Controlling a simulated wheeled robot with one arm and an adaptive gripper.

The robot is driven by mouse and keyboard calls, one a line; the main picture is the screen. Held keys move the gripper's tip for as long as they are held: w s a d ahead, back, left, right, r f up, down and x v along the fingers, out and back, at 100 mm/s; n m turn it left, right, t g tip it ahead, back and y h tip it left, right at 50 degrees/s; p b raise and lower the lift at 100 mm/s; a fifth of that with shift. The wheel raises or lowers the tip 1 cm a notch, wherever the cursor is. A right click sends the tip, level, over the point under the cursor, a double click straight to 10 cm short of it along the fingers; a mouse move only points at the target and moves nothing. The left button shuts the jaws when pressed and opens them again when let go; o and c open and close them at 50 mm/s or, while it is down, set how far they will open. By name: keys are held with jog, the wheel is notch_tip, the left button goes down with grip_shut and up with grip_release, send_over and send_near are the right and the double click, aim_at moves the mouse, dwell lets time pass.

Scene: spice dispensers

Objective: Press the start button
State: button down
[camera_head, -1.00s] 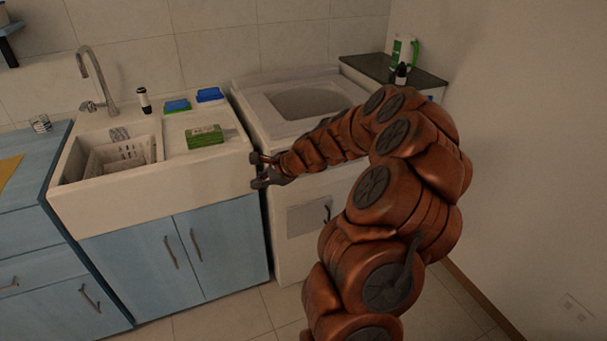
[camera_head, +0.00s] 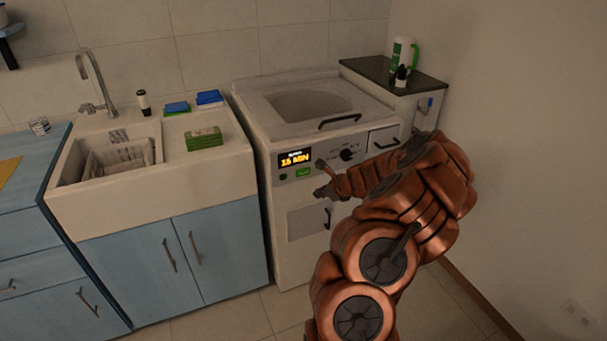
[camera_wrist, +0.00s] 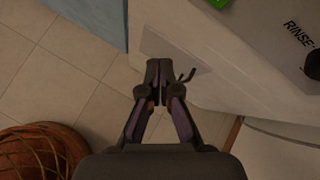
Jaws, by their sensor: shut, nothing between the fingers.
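The washing machine (camera_head: 290,225) stands right of the sink, its front panel facing me. A lit green button (camera_head: 303,173) sits below the display (camera_head: 295,159), which reads "15 MIN" in yellow. A small dark round button (camera_head: 283,177) is to the green one's left. My gripper (camera_head: 320,179) is just right of the green button in the head view, in front of the panel. In the wrist view my gripper (camera_wrist: 159,72) is shut and empty, and the green button (camera_wrist: 219,3) is cut by the top edge. I cannot tell the exact gap to the panel.
A dark knob (camera_head: 347,154) and a drawer (camera_head: 384,138) are on the panel's right. A lower flap (camera_head: 306,222) has a small handle. The sink unit (camera_head: 95,210) is at left; a counter with a green-white jug (camera_head: 403,54) and the wall are at right.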

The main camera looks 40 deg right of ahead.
aim_at(303, 173)
jog(key=shift+w+d+b, duration=0.1)
jog(key=shift+w+d, duration=0.4)
jog(key=shift+w, duration=0.9)
jog(key=shift+w+d+b, duration=0.1)
jog(key=shift+w+d, duration=0.35)
jog(key=shift+w, duration=0.9)
jog(key=shift+w+d+b, duration=0.1)
jog(key=shift+w+d, duration=0.4)
jog(key=shift+w, duration=0.9)
jog(key=shift+w, duration=0.15)
jog(key=shift+w+p, duration=0.25)
jog(key=shift+p, duration=0.1)
jog(key=shift+w+d, duration=0.2)
jog(key=shift+w, duration=0.15)
jog(key=shift+s, duration=0.15)
jog(key=shift+s+a+p, duration=0.2)
jog(key=shift+s+p, duration=0.2)
jog(key=shift+s, duration=0.2)
